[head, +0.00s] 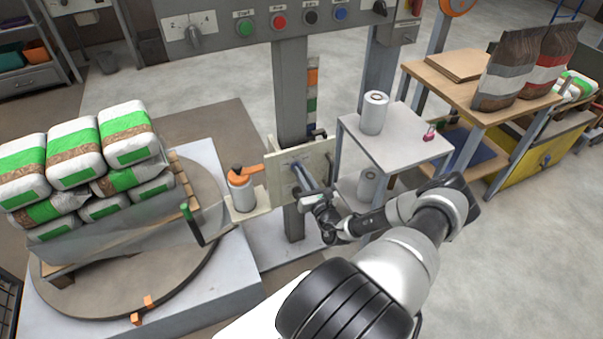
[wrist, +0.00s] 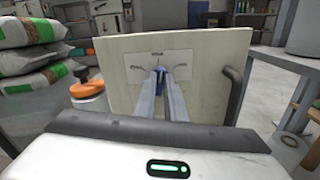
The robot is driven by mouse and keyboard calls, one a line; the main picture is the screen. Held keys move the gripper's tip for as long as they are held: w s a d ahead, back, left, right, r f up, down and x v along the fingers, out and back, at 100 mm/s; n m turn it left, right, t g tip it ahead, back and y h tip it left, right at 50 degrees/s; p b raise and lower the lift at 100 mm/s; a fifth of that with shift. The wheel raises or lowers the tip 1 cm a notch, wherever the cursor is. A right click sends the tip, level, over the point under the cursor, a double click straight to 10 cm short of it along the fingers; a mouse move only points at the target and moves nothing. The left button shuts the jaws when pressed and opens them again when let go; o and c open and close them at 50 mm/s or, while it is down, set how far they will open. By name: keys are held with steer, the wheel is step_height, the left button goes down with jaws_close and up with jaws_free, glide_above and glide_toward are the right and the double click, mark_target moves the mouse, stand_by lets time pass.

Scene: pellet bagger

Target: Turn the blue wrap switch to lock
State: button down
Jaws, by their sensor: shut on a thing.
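In the head view my gripper (head: 300,180) is at the front of the panel (head: 283,172), and the switch is hidden by the fingers there. Markings lie left, above and right of the switch, too small to read.
A dark handle (wrist: 232,92) stands out at the panel's right edge. Left of the panel is a canister with an orange top (head: 243,174). Wrapped sacks (head: 75,147) stand on a turntable (head: 110,285) further left. A small grey table (head: 410,143) stands at the right.

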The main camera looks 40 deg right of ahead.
steer(key=m, duration=0.9)
steer(key=shift+d+f, duration=0.1)
steer(key=shift+f, duration=0.05)
steer(key=shift+m, duration=0.3)
stand_by(0.3)
steer(key=c, duration=1.8)
jaws_free()
steer(key=p+v, duration=0.3)
steer(key=v, duration=1.4)
steer(key=shift+s+d, duration=0.1)
steer(key=shift+s, duration=0.2)
